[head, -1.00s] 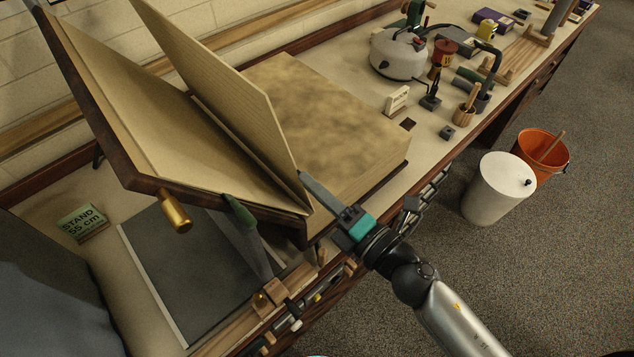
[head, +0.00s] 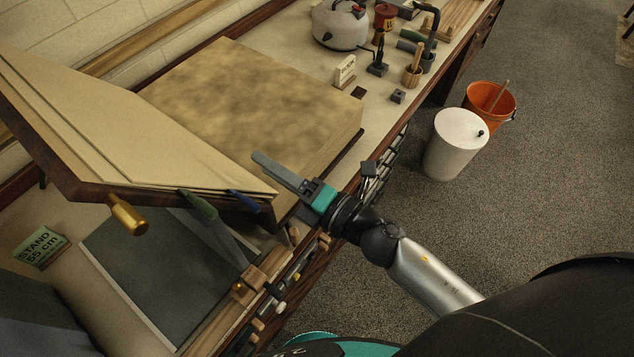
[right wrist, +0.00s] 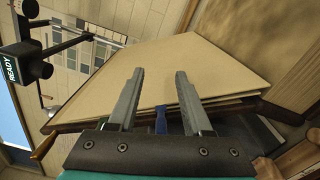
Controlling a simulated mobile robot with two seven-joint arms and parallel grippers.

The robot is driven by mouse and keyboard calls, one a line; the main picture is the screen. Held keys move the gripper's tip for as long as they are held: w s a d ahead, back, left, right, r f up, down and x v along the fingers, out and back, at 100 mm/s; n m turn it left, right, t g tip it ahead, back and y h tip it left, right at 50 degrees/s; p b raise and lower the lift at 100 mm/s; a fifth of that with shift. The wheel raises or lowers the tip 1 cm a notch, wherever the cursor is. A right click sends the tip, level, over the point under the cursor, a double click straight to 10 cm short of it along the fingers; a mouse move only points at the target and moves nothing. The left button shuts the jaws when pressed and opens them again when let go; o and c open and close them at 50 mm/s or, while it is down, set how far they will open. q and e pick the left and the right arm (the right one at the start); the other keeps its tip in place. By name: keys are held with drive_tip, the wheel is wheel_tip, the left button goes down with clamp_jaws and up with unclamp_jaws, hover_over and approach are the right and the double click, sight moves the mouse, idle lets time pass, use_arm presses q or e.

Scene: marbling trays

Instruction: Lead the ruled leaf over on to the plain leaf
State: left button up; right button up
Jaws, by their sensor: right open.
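The open book has its left board (head: 90,190) propped at a tilt, with several pale leaves lying against it. The ruled leaf (head: 130,130) appears to be the uppermost one, though its ruling is too faint to make out; it also shows in the right wrist view (right wrist: 180,65). The plain leaf is mostly hidden beneath it, and only thin layered edges show. My right gripper (head: 262,165) is open and empty beside the leaves' near right corner. In the right wrist view its fingers (right wrist: 159,74) stand apart before the leaves. My left gripper is not in view.
The mottled page block (head: 255,100) lies flat to the right. A kettle (head: 340,25) stands beyond.

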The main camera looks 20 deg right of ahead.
drive_tip(key=shift+s+d, duration=0.1)
drive_tip(key=shift+s, duration=0.05)
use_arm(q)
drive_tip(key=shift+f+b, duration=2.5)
use_arm(e)
drive_tip(key=v, duration=1.4)
drive_tip(key=shift+s+d, duration=0.25)
drive_tip(key=shift+s, duration=0.05)
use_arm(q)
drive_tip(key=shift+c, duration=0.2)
